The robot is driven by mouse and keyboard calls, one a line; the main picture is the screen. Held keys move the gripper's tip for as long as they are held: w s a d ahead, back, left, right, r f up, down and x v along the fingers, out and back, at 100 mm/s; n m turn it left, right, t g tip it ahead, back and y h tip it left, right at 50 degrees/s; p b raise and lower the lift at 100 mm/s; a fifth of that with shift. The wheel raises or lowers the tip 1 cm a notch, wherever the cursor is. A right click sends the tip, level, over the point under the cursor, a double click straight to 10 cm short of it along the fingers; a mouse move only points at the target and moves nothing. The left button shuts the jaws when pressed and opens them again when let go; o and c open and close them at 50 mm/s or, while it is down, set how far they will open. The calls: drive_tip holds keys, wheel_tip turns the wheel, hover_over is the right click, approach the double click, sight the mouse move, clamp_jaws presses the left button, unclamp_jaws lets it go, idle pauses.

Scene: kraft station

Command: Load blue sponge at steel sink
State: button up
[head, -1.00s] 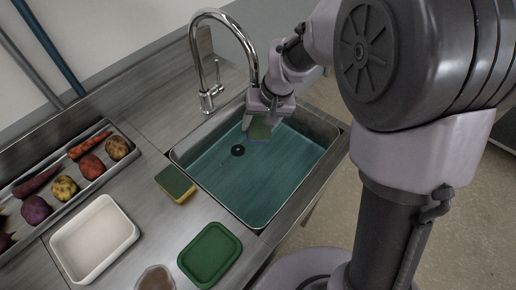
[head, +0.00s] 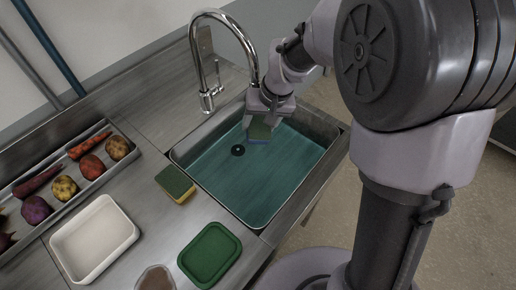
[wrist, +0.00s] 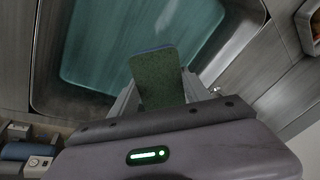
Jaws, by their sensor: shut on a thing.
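My gripper (head: 265,122) is over the far part of the steel sink (head: 205,198), below the faucet spout. It is shut on the blue sponge (head: 259,132), which shows a green top face and a thin blue edge. In the wrist view the sponge (wrist: 158,80) sticks out from between the fingers, with the sink (wrist: 45,85) beyond it. The sink basin looks teal inside, as if it holds water, and has a dark drain. I cannot tell whether the sponge touches the water.
A green and yellow sponge (head: 175,184) lies on the counter left of the sink. A chrome faucet (head: 211,97) arches behind the gripper. A white tray (head: 131,233), a green lid (head: 210,254), a brown-filled tub (head: 156,280) and a vegetable tray (head: 133,153) stand on the counter.

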sight(256, 121)
wheel_tip(256, 121, up, 4)
drive_tip(key=p, duration=0.3)
drive_tip(key=shift+r, duration=0.15)
drive_tip(key=shift+f, duration=0.2)
idle(0.5)
